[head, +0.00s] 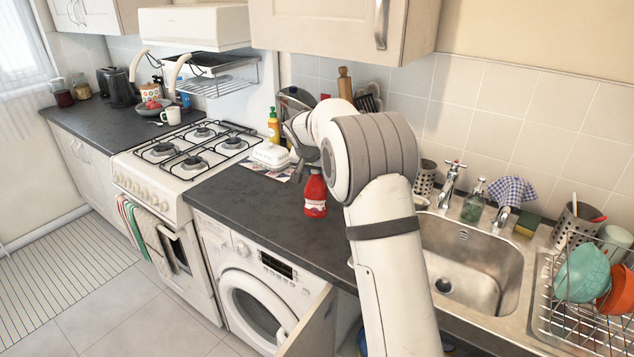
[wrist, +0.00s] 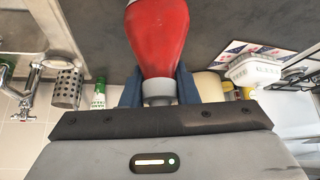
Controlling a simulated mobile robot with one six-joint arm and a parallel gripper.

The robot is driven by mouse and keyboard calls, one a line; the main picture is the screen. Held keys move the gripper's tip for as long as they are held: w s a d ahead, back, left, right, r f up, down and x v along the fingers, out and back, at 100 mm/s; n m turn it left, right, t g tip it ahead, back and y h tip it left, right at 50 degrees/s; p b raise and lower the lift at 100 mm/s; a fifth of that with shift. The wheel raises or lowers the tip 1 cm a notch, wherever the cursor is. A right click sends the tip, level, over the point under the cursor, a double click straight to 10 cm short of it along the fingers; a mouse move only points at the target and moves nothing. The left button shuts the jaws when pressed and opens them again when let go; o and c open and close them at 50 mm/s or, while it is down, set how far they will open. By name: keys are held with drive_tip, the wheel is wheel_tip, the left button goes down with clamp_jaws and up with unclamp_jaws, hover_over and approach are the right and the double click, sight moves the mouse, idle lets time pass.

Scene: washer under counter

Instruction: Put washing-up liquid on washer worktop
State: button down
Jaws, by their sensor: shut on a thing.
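A red bottle with a pale base and neck (head: 315,197) is upright over the dark worktop (head: 255,210) above the washer (head: 258,292). I cannot read its label, and I cannot tell whether its base touches the worktop. My gripper (wrist: 160,92) is shut on the bottle near its neck, a finger on each side in the wrist view. In the head view my arm hides most of the gripper.
A white butter dish (head: 270,155) sits behind the bottle on printed paper. The gas hob (head: 190,147) is to the left. The sink (head: 470,265) and dish rack (head: 575,325) are to the right. The worktop's front left part is clear.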

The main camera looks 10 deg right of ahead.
sight(318, 182)
drive_tip(key=shift+d+f+p, duration=0.1)
drive_tip(key=shift+f+p, duration=0.2)
drive_tip(key=shift+f, duration=1.75)
drive_tip(key=c, duration=1.1)
unclamp_jaws()
drive_tip(key=shift+s, duration=0.1)
drive_tip(key=b+v, duration=0.3)
drive_tip(key=v, duration=0.9)
drive_tip(key=s+d+r+n+g+y, duration=0.1)
drive_tip(key=s+d, duration=0.1)
drive_tip(key=s, duration=0.8)
drive_tip(key=s+d+r+n, duration=0.1)
drive_tip(key=s+n, duration=0.1)
drive_tip(key=s, duration=0.7)
drive_tip(key=s+f+n, duration=0.1)
drive_tip(key=s+f, duration=0.1)
drive_tip(key=s, duration=0.5)
drive_tip(key=s+f+g+y, duration=0.1)
drive_tip(key=s+f, duration=0.1)
drive_tip(key=s, duration=0.5)
drive_tip(key=s+f+n+y, duration=0.1)
drive_tip(key=s+f, duration=0.2)
drive_tip(key=s, duration=0.4)
drive_tip(key=shift+s+a+n+g, duration=0.1)
drive_tip(key=shift+s+n+g, duration=0.2)
